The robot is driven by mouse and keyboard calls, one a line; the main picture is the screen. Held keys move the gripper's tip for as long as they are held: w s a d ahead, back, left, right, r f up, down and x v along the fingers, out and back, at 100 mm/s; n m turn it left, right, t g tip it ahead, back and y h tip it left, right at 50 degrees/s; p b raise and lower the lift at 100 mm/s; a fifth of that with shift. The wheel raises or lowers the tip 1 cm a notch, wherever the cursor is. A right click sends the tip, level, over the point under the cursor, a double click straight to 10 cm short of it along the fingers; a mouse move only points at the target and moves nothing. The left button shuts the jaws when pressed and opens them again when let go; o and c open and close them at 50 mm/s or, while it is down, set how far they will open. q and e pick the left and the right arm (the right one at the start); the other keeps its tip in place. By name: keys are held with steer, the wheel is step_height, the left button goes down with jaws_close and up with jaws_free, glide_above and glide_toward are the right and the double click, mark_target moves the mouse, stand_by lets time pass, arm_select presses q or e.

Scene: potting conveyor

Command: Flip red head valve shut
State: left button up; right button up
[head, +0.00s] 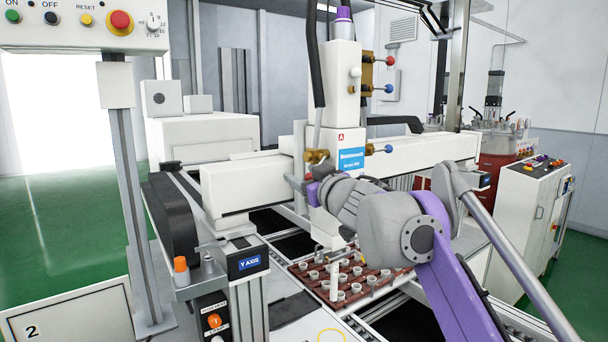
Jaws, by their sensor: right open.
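The red head valve (390,61) is a small red ball on a short lever. It sticks out to the right from a brass block high on the white dispensing head (341,95). My right gripper (311,190) is well below it, at the left end of my grey wrist, in front of the lower part of the head. It is open, and its fingers are small and partly hidden by the wrist. The gripper is apart from the red valve. My left gripper is not in view.
Two blue-knobbed valves, an upper (389,88) and a lower (388,148), sit below the red one. A white gantry beam (420,155) crosses behind my wrist. A red-brown tray (310,278) of small pots lies underneath. A control box (85,25) hangs at the upper left.

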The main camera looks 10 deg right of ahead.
jaws_close()
stand_by(0.3)
steer(key=shift+d+n+p, duration=0.15)
steer(key=shift+n+p, duration=0.15)
steer(key=shift+n, duration=0.1)
stand_by(0.5)
steer(key=n, duration=0.1)
steer(key=d+n+p, duration=0.1)
steer(key=n+p, duration=0.1)
steer(key=shift+w+d+f+n+t, duration=0.15)
steer(key=shift+w+f+n+t, duration=0.05)
steer(key=shift+w+n+t, duration=0.1)
steer(key=shift+w+d+f+n+t+y+p, duration=0.15)
steer(key=shift+d+n+y+p, duration=0.2)
steer(key=shift+n+p, duration=0.6)
steer(key=shift+w+d+n+t+y+p, duration=0.2)
steer(key=shift+d+n+p, duration=0.25)
steer(key=shift+n, duration=0.9)
jaws_free()
